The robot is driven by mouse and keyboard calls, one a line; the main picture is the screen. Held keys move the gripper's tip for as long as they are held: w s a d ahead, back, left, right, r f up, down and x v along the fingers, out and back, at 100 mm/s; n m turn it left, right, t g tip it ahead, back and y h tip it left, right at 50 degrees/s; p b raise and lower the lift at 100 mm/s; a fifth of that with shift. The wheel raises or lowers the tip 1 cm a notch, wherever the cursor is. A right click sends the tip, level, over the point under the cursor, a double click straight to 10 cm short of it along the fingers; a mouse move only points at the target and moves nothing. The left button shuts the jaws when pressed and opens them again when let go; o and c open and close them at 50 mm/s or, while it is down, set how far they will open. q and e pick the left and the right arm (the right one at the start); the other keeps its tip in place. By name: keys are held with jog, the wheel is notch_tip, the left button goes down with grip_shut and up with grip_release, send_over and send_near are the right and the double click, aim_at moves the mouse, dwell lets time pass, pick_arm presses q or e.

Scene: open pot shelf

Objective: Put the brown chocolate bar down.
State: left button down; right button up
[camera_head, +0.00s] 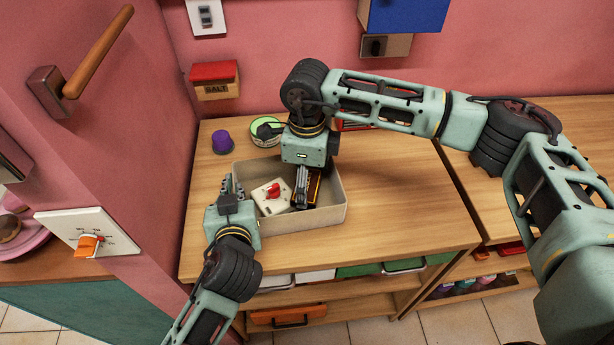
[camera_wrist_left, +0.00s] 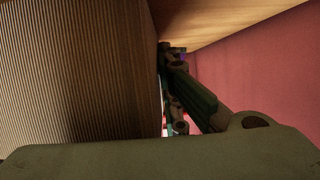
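The brown chocolate bar (camera_head: 314,187), dark with yellow-orange edges, is inside the beige bin (camera_head: 310,220) at its right part. My right gripper (camera_head: 301,190) reaches down into the bin from above, with its fingers closed against the bar and covering part of it. Whether the bar touches the bin floor is hidden. My left gripper (camera_head: 228,186) is at the bin's left wall. In the left wrist view a finger (camera_wrist_left: 190,95) lies beside a ribbed surface. I cannot tell whether that gripper is shut on the wall.
A white box with a red knob (camera_head: 271,195) lies in the bin, left of the bar. A purple cup (camera_head: 222,142) and a round green-topped tin (camera_head: 266,132) stand behind the bin. The wooden tabletop (camera_head: 400,195) right of the bin is clear.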

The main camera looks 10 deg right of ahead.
jog(key=shift+o, duration=0.9)
jog(key=shift+r, duration=0.1)
notch_tip(320, 180, up, 13)
pick_arm(q)
jog(key=c, duration=1.9)
grip_release()
jog(key=shift+o, duration=0.2)
